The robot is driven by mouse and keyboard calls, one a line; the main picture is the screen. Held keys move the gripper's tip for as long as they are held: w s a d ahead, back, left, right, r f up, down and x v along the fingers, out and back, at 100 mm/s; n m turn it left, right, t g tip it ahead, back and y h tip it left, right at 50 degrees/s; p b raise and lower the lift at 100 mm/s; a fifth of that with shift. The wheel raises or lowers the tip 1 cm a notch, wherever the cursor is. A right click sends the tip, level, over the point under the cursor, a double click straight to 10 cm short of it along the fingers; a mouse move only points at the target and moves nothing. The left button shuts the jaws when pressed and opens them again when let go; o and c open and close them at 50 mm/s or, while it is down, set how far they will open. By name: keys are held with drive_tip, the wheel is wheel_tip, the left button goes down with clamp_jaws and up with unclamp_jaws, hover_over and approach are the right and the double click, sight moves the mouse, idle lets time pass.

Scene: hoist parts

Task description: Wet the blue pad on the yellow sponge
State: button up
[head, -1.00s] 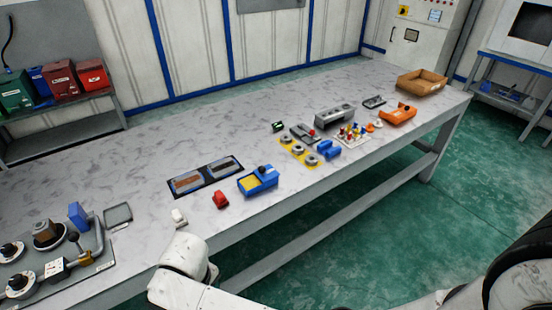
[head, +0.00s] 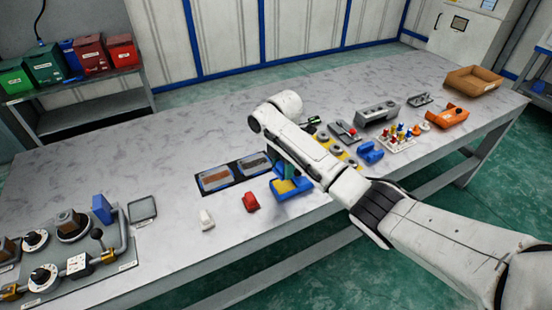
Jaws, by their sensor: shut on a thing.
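The yellow sponge (head: 283,187) lies in a blue tray (head: 296,193) near the front edge of the table. My white arm reaches across from the lower right, and its forearm and wrist cover the upper and right part of the tray. The blue pad cannot be made out; the part of the tray where a dark-knobbed piece showed earlier is covered.
A dark mat with two plates (head: 233,175) lies left of the tray. A red piece (head: 251,202) and a white piece (head: 207,219) lie at the front. A valve fixture (head: 75,265) stands at left. A blue piece (head: 370,153), pegs and an orange tool (head: 447,116) lie right.

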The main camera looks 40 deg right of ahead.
drive_tip(key=shift+w+d, duration=0.15)
drive_tip(key=shift+d, duration=0.05)
drive_tip(key=b, duration=0.5)
hover_over(282, 186)
wheel_tip(282, 186, down, 5)
drive_tip(key=shift+r, duration=0.1)
drive_tip(key=shift+f+b, duration=0.3)
drive_tip(key=shift+f, duration=0.5)
drive_tip(key=shift+f, duration=0.2)
idle(1.5)
wheel_tip(282, 186, up, 7)
drive_tip(key=p, duration=0.7)
drive_tip(key=shift+r, duration=0.1)
idle(0.5)
